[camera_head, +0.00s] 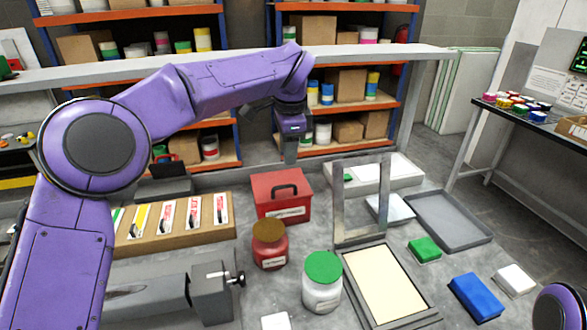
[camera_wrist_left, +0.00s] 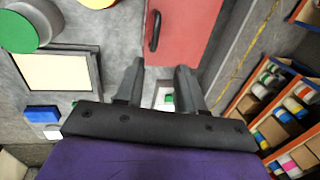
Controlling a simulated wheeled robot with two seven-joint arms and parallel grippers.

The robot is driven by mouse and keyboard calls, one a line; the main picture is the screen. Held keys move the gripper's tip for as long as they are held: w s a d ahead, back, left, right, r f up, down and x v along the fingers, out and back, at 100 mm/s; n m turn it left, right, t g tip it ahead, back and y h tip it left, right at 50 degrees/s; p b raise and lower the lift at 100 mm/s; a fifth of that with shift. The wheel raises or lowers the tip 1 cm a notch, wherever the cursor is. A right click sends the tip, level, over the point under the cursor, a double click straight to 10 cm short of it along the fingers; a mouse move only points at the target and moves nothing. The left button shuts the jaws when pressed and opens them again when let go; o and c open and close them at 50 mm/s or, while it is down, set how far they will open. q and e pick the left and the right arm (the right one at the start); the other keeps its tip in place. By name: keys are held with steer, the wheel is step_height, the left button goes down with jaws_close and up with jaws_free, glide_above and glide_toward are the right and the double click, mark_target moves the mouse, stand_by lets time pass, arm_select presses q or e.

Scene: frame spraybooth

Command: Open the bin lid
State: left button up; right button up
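The red bin (camera_head: 270,208) stands on the grey worktop, its lid (camera_head: 265,182) down, with a black arched handle (camera_head: 284,188) on top and a white label on the front. My left gripper (camera_head: 291,160) hangs fingers-down just above and behind the bin, apart from it. In the left wrist view, the two fingers (camera_wrist_left: 161,78) are spread with nothing between them. The red lid (camera_wrist_left: 190,25) and its black handle (camera_wrist_left: 154,30) show beyond the fingertips there. My right gripper is out of view; only a purple part of that arm shows at the lower right.
A red jar (camera_head: 270,250) and a green-lidded white jar (camera_head: 322,290) stand in front of the bin. A wooden rack (camera_head: 180,240) is left of it. An upright metal frame (camera_head: 340,215) and a cream screen (camera_head: 385,285) are right. Shelves stand behind.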

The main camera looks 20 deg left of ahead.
arm_select(q)
steer(key=p, duration=0.2)
glide_above(284, 186)
steer(key=s, duration=0.2)
step_height(284, 186, down, 6)
steer(key=f, duration=0.1)
steer(key=w+f, duration=0.2)
steer(key=shift+w+f, duration=0.25)
steer(key=shift+f, duration=0.15)
steer(key=shift+s+d+r, duration=0.1)
steer(key=shift+s+r, duration=0.15)
steer(key=shift+s, duration=0.25)
steer(key=shift+c, duration=0.3)
jaws_close()
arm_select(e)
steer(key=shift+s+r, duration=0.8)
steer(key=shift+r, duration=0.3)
